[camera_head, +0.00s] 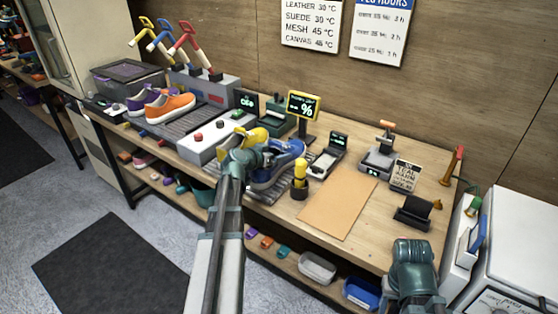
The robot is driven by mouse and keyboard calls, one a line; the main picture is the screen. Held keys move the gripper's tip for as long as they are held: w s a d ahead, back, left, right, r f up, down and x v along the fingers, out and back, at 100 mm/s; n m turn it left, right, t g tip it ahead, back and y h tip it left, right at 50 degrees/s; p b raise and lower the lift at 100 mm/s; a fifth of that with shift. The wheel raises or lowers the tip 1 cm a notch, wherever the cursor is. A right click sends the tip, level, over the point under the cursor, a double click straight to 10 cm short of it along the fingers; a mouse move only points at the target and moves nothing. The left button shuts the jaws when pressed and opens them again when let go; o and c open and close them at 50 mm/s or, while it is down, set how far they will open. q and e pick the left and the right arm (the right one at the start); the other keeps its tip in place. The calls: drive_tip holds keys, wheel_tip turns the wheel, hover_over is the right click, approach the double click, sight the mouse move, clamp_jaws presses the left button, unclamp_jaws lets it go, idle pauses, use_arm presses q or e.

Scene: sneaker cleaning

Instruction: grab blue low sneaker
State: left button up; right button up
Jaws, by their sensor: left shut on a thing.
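My right gripper (412,262) is low at the right, above the bench's front edge. Its fingers do not show clearly.
An orange sneaker (170,107) and a purple one (143,101) are at the left. A yellow-topped holder (299,178) stands close right of the blue sneaker. A bare tan mat (337,205) lies farther right. A yellow-framed display (303,105) stands behind.

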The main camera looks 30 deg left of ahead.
use_arm(q)
wheel_tip(320, 180, up, 10)
drive_tip(key=p, duration=1)
